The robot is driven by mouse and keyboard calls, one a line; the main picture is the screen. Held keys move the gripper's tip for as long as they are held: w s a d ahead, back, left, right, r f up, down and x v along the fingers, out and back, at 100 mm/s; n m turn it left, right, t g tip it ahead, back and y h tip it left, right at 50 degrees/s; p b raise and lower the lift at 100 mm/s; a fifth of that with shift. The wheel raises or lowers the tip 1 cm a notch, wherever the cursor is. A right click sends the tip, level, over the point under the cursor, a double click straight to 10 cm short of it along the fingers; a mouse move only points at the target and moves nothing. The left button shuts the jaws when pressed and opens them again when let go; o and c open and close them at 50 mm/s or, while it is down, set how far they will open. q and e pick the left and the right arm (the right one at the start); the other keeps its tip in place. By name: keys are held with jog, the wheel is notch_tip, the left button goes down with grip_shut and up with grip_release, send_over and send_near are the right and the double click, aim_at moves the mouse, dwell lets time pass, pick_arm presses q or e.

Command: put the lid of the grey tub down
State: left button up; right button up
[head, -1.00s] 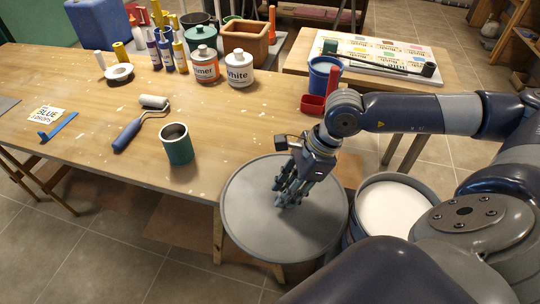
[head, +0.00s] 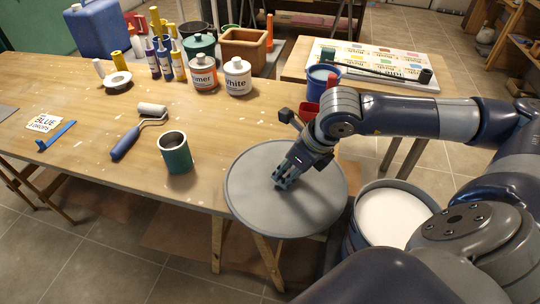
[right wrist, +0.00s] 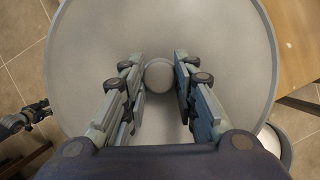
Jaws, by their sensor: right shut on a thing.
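The round grey lid (head: 250,205) is held level or nearly so, over the front right corner of the workbench. My right gripper (head: 283,180) is shut on the knob (right wrist: 158,75) at its middle, and the wrist view shows the knob between the fingers. The lid overlaps the bench corner in the head view; I cannot tell whether it touches. The grey tub (head: 352,237) stands open to the right of the lid, with white contents, partly hidden by my arm. A small dark gripper-like part (right wrist: 36,112), perhaps my left gripper, shows at the wrist view's left edge; its fingers are unclear.
A green cup (head: 175,157) stands on the workbench (head: 90,165) left of the lid, with a paint roller (head: 127,142) beyond it. Bottles, tins and a blue pail (head: 322,80) stand farther back. Bare bench lies between the cup and the bottles.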

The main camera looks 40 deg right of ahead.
aim_at(271, 153)
jog(key=w+p, duration=0.1)
jog(key=w, duration=0.2)
jog(key=w+d+p, duration=0.1)
jog(key=w, duration=0.3)
jog(key=w+d+p, duration=0.1)
jog(key=w, duration=0.2)
jog(key=shift+w+f, duration=0.2)
jog(key=shift+f, duration=0.15)
jog(key=shift+f+p, duration=0.9)
jog(key=shift+f, duration=0.95)
jog(key=o, duration=1.1)
jog(key=b+v, duration=0.3)
jog(key=v, duration=0.8)
jog(key=shift+s+r, duration=0.2)
jog(key=shift+r, duration=0.3)
